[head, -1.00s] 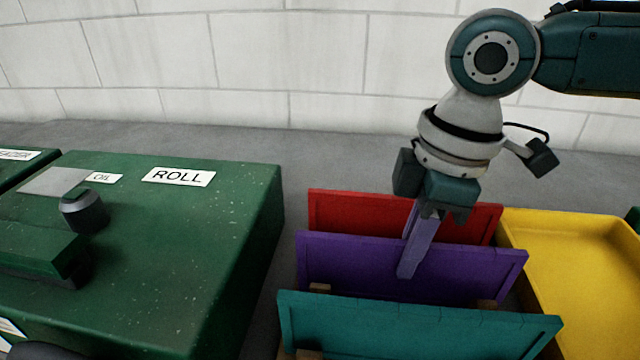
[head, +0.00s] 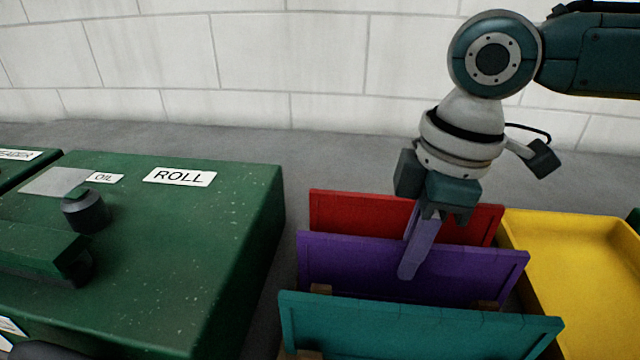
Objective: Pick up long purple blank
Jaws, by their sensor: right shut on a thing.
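The long purple blank (head: 350,262) stands upright on edge in a wooden rack, between a red blank (head: 355,212) behind it and a teal blank (head: 420,325) in front. My right gripper (head: 418,250) points down over the purple blank's top edge, right of its middle. Its near finger lies against the purple blank's front face, and the other finger is hidden behind the blank. The gripper is shut on the purple blank, which still sits at rack height. My left gripper is not in view.
A green machine (head: 220,235) labelled ROLL, with a dark cap (head: 84,212) marked OIL, fills the left. A yellow tray (head: 580,275) stands right of the blanks, close to their ends. A white block wall (head: 250,60) closes the back.

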